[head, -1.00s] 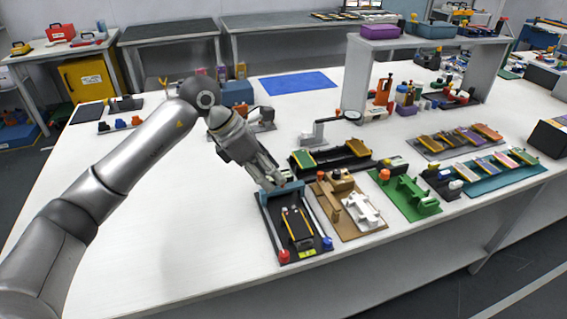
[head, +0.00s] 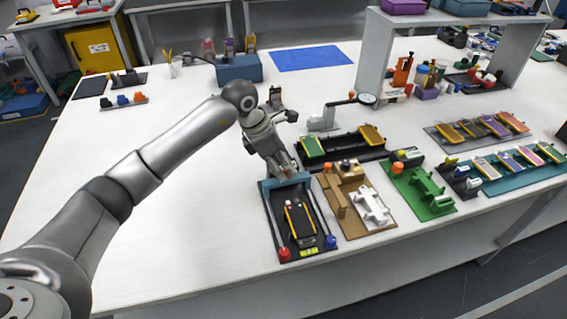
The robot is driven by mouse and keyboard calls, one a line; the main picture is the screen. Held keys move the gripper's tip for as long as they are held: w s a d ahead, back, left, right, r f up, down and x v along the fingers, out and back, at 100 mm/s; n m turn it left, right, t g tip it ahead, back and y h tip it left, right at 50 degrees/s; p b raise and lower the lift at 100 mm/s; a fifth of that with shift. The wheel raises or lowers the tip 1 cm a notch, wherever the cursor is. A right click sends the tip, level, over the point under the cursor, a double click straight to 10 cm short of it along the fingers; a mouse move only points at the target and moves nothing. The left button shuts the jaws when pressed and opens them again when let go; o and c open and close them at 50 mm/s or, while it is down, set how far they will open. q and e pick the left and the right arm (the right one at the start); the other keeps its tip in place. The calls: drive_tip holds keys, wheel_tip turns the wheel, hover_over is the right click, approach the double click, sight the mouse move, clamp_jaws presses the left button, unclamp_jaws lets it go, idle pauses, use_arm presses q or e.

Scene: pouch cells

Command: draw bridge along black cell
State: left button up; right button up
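The black cell (head: 299,217), dark with yellow long edges, lies in a black tray-like fixture (head: 276,243) near the table's front edge. The blue-grey bridge (head: 272,185) spans the far end of this fixture, beyond the cell. My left gripper (head: 287,172) points down at the middle of the bridge, with its fingertips at or just above it. The fingers are small and overlap the bridge, so I cannot tell whether they grip it. My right gripper is not in view.
A red knob (head: 284,254) and a blue knob (head: 331,241) stand at the fixture's near corners. A brown board (head: 348,230) with a white part sits close on the right, then a green board (head: 437,211). The table left of the fixture is clear.

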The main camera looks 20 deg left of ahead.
use_arm(q)
drive_tip(key=shift+d+f, duration=0.15)
drive_tip(key=shift+f, duration=0.25)
drive_tip(key=shift+w, duration=0.1)
drive_tip(key=c, duration=0.8)
clamp_jaws()
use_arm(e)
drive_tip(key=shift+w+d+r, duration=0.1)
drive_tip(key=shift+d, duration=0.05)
